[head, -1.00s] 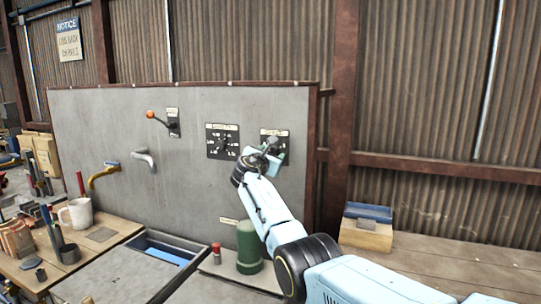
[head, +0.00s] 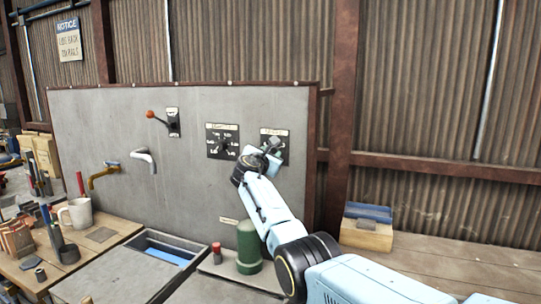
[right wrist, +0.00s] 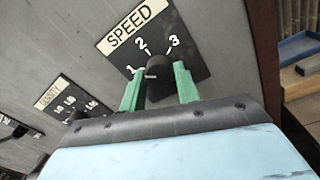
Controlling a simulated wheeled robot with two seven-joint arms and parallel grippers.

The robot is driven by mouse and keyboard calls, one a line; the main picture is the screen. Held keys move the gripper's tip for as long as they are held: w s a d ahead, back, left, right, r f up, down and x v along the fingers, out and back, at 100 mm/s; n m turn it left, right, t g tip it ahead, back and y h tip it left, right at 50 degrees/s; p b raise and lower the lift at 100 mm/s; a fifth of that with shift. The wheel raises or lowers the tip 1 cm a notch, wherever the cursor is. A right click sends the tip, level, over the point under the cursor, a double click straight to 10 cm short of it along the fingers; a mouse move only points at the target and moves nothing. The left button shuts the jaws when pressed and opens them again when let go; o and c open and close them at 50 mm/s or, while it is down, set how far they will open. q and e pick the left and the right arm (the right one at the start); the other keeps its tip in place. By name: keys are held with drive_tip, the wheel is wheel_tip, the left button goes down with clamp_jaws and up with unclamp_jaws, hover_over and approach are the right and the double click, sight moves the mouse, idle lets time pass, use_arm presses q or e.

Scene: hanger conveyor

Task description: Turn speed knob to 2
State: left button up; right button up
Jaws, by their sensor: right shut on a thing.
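The speed knob (right wrist: 158,66) is a dark round knob on a black plate (right wrist: 168,22) marked SPEED with 1, 2 and 3. My right gripper (right wrist: 158,82) has its two green fingers on either side of the knob and is shut on it. A pale pointer mark on the knob shows between the fingers; I cannot tell exactly which number it points to. In the head view the speed plate (head: 274,133) is at the right of the grey panel, and my right gripper (head: 270,150) covers the knob. My left gripper is not in view.
A second dial plate (head: 222,141) is left of the speed plate. A red-tipped lever (head: 151,115) is further left on the grey panel (head: 190,190). A green cylinder (head: 248,247) stands below my right arm. A wooden box (head: 367,233) is on the bench at right.

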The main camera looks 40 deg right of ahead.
drive_tip(key=shift+f+m+h+b, duration=0.15)
drive_tip(key=shift+m+h+b, duration=0.15)
drive_tip(key=shift+m+b, duration=4.15)
drive_tip(key=m+p, duration=0.2)
drive_tip(key=shift+m, duration=0.35)
drive_tip(key=o, duration=1)
drive_tip(key=shift+c, duration=0.2)
drive_tip(key=shift+a, duration=0.15)
drive_tip(key=p+v, duration=0.3)
drive_tip(key=v, duration=1)
